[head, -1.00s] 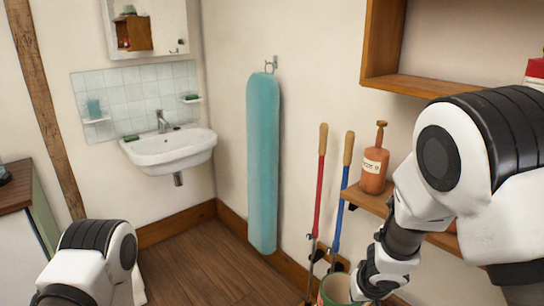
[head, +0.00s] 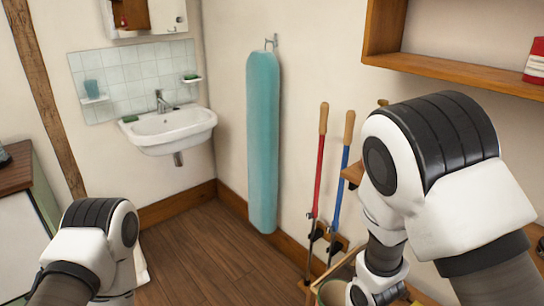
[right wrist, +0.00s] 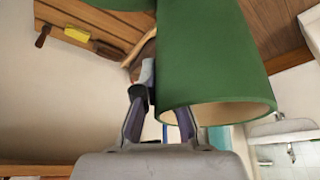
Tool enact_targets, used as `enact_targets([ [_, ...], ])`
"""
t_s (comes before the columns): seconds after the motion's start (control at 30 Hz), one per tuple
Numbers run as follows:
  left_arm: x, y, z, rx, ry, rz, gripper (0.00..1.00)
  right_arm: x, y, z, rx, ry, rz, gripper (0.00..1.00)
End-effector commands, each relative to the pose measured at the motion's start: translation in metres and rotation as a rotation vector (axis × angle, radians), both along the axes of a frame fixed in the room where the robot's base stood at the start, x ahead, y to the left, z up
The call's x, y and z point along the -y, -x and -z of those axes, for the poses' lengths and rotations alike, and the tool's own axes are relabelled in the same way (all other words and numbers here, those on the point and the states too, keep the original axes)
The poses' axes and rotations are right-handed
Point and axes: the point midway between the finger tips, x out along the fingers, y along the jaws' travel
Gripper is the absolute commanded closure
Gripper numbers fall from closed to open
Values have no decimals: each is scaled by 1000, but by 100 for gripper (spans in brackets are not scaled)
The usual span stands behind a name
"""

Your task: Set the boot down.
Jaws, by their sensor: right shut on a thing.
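The green boot (right wrist: 215,55) fills the upper middle of the right wrist view, with its pale-lined open top towards the gripper. My right gripper (right wrist: 160,92) is shut on the boot's rim, with one finger outside the shaft and the other partly hidden by it. In the head view only part of the boot's open top (head: 331,293) shows at the bottom edge, beside my right wrist; its foot is hidden. My left arm shows at lower left, but its gripper is out of view.
A wooden edge (head: 345,268) lies just behind the boot. Red-handled (head: 319,165) and blue-handled (head: 343,185) tools stand against the wall, near a teal ironing board (head: 263,140). The wooden floor (head: 215,262) at centre is clear. The right wrist view shows a yellow block (right wrist: 77,34).

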Motion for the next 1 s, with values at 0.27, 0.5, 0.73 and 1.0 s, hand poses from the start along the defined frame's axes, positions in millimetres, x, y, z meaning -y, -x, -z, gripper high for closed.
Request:
enact_targets([
  [0.27, 0, 0, 0, 0, 0, 0, 63, 5, -5, -3, 4, -3, -87, 100],
  [0.5, 0, 0, 0, 0, 0, 0, 63, 5, -6, -3, 3, -2, -157, 100],
  [0.73, 0, 0, 0, 0, 0, 0, 63, 5, -6, -3, 3, -2, -159, 100],
  [1.0, 0, 0, 0, 0, 0, 0, 63, 5, -6, -3, 3, -2, -158, 100],
])
